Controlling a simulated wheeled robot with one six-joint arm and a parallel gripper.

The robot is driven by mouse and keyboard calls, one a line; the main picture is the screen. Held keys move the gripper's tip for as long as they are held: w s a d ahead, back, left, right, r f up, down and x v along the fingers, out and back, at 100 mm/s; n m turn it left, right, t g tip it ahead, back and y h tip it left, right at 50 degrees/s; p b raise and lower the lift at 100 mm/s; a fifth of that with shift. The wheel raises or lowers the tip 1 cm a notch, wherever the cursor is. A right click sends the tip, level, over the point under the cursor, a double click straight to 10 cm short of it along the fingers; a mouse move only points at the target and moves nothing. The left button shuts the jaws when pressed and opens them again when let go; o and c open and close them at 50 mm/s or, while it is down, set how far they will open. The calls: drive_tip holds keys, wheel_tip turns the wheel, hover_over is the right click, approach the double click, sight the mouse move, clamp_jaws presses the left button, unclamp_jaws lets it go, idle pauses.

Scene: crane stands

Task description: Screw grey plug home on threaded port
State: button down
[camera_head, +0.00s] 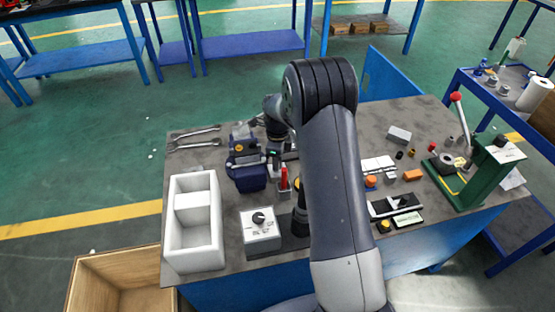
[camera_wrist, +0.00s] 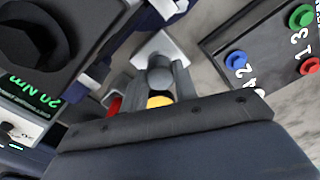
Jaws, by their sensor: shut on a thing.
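In the wrist view, my gripper (camera_wrist: 160,86) is shut on a round grey part, which looks like the grey plug (camera_wrist: 159,73). Just beyond the plug is a pale square block (camera_wrist: 158,46); I cannot tell whether the plug touches it. No threads show, so I cannot pick out the threaded port. A yellow round piece (camera_wrist: 159,101) shows between the finger bases. In the head view my arm covers the gripper and plug, near the blue vise (camera_head: 247,172) on the bench (camera_head: 190,150).
A device with a green "20 Nm" display (camera_wrist: 30,87) is at left in the wrist view. A dark numbered panel with coloured buttons (camera_wrist: 270,45) is at right. A white bin (camera_head: 178,225), a dial box (camera_head: 261,238) and a green press (camera_head: 487,175) stand on the bench.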

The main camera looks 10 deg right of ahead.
drive_tip(key=m, duration=0.5)
idle(0.3)
drive_tip(key=m, duration=0.5)
drive_tip(key=shift+b, duration=0.4)
drive_tip(key=c, duration=1)
unclamp_jaws()
drive_tip(key=shift+c, duration=0.9)
